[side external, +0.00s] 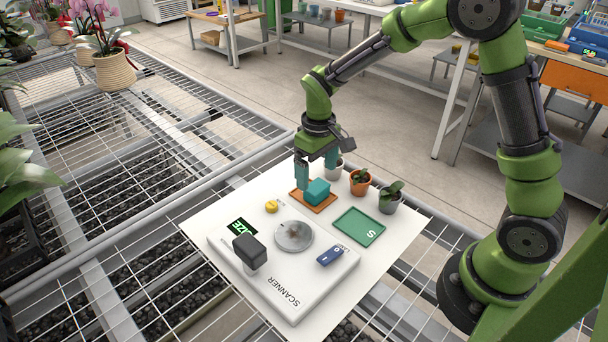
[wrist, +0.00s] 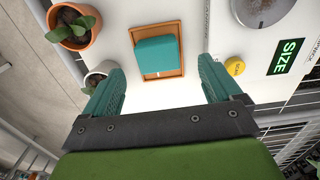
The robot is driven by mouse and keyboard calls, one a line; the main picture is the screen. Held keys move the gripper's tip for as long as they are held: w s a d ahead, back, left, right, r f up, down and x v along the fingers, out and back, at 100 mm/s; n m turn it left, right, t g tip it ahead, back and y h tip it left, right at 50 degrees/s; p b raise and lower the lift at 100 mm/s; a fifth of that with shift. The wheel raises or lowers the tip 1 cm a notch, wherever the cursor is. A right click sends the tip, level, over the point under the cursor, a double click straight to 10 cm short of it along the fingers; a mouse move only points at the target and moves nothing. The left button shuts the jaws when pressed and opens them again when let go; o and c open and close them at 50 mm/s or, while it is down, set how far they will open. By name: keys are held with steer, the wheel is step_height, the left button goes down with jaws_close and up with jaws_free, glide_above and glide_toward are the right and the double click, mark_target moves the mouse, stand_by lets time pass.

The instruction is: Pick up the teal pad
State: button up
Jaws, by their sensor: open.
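The teal pad (side external: 317,191) is a small block resting on an orange-brown tray (side external: 300,203) on the white board. In the wrist view the pad (wrist: 158,55) sits inside the rim of the tray (wrist: 139,29), ahead of the fingers. My gripper (side external: 317,172) is open above and just behind the pad in the side view. In the wrist view my gripper (wrist: 160,90) has its two teal fingers spread wide with nothing between them, and the pad is framed beyond the tips. The fingers look apart from the pad.
Small pots, including a terracotta pot (side external: 360,183) and a grey pot (side external: 389,203), stand right of the tray. A green tray (side external: 360,226) lies in front. The scanner (side external: 300,290) has a round metal plate (side external: 294,236), a yellow button (side external: 271,206) and a blue switch (side external: 330,257).

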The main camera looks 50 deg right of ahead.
mark_target(317, 186)
steer(key=shift+w+d+f, duration=0.1)
steer(key=shift+d+f, duration=0.05)
steer(key=shift+f, duration=2.9)
steer(key=shift+c, duration=0.4)
steer(key=c, duration=1)
